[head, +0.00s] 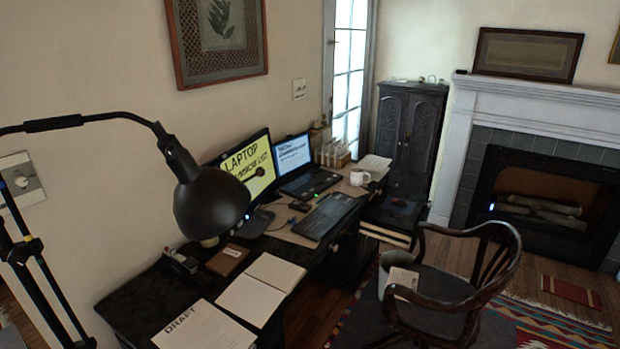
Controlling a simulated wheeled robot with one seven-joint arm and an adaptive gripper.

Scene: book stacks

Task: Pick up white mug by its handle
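The white mug (359,177) stands upright on the far part of the dark desk, to the right of the laptop (308,178) and beyond the keyboard (330,215). It is small in the head view, and its handle seems to be on the right side, though this is hard to make out. My gripper is not in view.
The desk (137,297) holds a monitor (249,167), papers (205,327) and a black lamp (210,205) at the near end. A wooden chair (440,290) and a bin (396,268) stand right of the desk. A dark cabinet (410,135) is behind.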

